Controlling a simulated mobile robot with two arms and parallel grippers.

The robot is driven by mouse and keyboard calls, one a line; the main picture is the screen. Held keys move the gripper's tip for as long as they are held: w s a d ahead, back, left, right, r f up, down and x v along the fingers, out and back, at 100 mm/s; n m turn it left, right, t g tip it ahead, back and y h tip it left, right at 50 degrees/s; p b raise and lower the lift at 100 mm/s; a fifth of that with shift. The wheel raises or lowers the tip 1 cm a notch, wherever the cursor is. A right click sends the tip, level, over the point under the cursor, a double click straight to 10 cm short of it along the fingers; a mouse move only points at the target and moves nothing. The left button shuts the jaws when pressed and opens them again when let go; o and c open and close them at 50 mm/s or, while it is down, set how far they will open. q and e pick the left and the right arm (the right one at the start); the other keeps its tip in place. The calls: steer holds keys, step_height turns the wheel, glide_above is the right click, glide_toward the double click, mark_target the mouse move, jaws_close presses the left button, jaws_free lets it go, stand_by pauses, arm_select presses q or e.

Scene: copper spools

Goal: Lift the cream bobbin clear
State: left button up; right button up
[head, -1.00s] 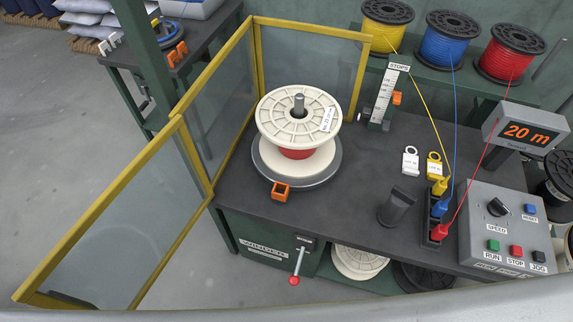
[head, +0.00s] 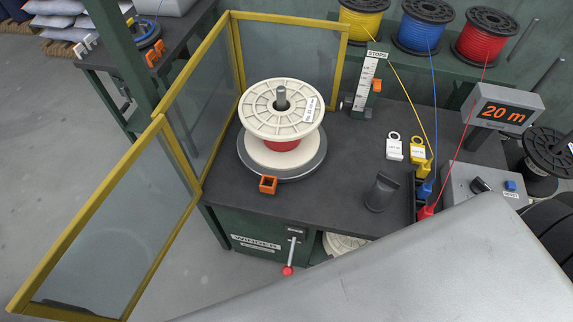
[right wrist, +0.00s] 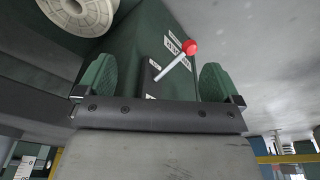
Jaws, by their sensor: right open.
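The cream bobbin (head: 258,112) sits upright on the winder's round grey plate (head: 316,168), with red wire around its core. A grey spindle (head: 281,97) stands up through its centre, and a white label lies on its top flange. In the right wrist view, my right gripper (right wrist: 156,80) is open and empty, its green finger pads wide apart. A red-knobbed lever (right wrist: 178,62) shows beyond and between the pads. The gripper is away from the bobbin; its fingers do not show in the head view. My left gripper is not in view.
Yellow-framed clear guard panels (head: 195,100) stand behind and left of the bobbin, the left one swung outward. An orange block (head: 268,185) sits at the plate's front edge. A measuring post (head: 368,85) and dark stub (head: 381,192) stand to the right. Several wires run further right.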

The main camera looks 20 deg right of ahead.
steer(key=w+a+r+t+y, duration=0.1)
steer(key=w+r, duration=0.2)
steer(key=r, duration=0.5)
steer(key=w+a+r+t, duration=0.1)
steer(key=w+a+r, duration=0.1)
steer(key=r, duration=0.6)
steer(key=w+a+r+m+t+y, duration=0.4)
steer(key=w+a+r+t+y, duration=0.3)
steer(key=w+a+r, duration=0.3)
steer(key=m+t+h, duration=0.6)
steer(key=m+h, duration=0.7)
steer(key=m, duration=0.6)
glide_toward(287, 140)
steer(key=w, duration=0.2)
steer(key=shift+d+b+x, duration=0.1)
steer(key=shift+b+x, duration=0.35)
steer(key=shift+x, duration=1.9)
steer(key=shift+d+b+x, duration=0.15)
steer(key=shift+b+x, duration=0.25)
steer(key=shift+x, duration=1.95)
steer(key=shift+s, duration=0.1)
steer(key=shift+c, duration=0.2)
jaws_close()
